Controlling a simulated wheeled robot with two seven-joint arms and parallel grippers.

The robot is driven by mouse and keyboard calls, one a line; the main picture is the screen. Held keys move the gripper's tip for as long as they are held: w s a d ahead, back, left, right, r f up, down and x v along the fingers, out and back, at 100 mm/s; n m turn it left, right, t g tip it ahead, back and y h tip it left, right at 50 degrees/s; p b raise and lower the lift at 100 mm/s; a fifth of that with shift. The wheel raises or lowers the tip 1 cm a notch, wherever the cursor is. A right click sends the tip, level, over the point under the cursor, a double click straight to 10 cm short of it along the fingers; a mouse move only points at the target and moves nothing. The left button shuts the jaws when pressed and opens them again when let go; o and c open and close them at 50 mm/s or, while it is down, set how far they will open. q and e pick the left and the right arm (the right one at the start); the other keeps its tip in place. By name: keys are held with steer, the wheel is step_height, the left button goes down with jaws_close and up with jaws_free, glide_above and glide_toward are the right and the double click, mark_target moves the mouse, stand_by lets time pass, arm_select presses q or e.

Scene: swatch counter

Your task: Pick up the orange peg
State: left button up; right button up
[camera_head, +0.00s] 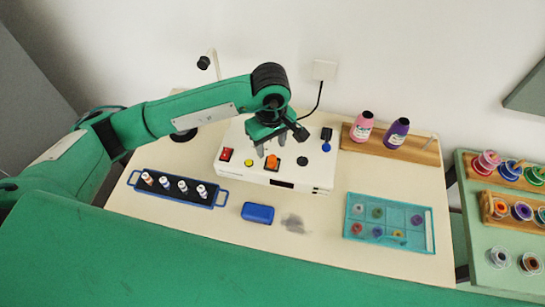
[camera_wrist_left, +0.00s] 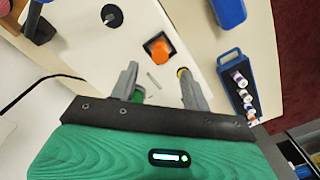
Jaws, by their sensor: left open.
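The orange peg (camera_head: 273,162) stands in a dark square base on top of a white box-shaped device (camera_head: 232,165). In the left wrist view the orange peg (camera_wrist_left: 160,48) shows whole, beyond the fingertips and roughly between their lines. My left gripper (camera_head: 270,148) is above the device, just behind the peg in the head view, pointing down. In the left wrist view my left gripper (camera_wrist_left: 158,72) has its fingers apart with nothing between them, and does not touch the peg. My right gripper is not in view.
A red switch (camera_head: 226,154), a yellow button (camera_head: 249,163) and a black knob (camera_head: 302,161) are on the device. A blue-handled tray (camera_head: 211,200) of small bottles, a blue case (camera_head: 258,213) and a teal sectioned box (camera_head: 430,240) lie in front. Two bottles (camera_head: 361,127) stand behind right.

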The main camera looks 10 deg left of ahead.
mark_target(272, 158)
arm_select(q)
steer(key=shift+s+d+f+p, duration=0.15)
steer(key=shift+s+f+p, duration=0.05)
steer(key=shift+f+p, duration=0.7)
step_height(272, 158, down, 3)
steer(key=shift+p, duration=0.7)
steer(key=shift+f, duration=0.35)
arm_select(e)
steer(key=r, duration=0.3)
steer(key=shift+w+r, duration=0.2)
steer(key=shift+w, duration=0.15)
arm_select(q)
steer(key=shift+c, duration=0.4)
jaws_close()
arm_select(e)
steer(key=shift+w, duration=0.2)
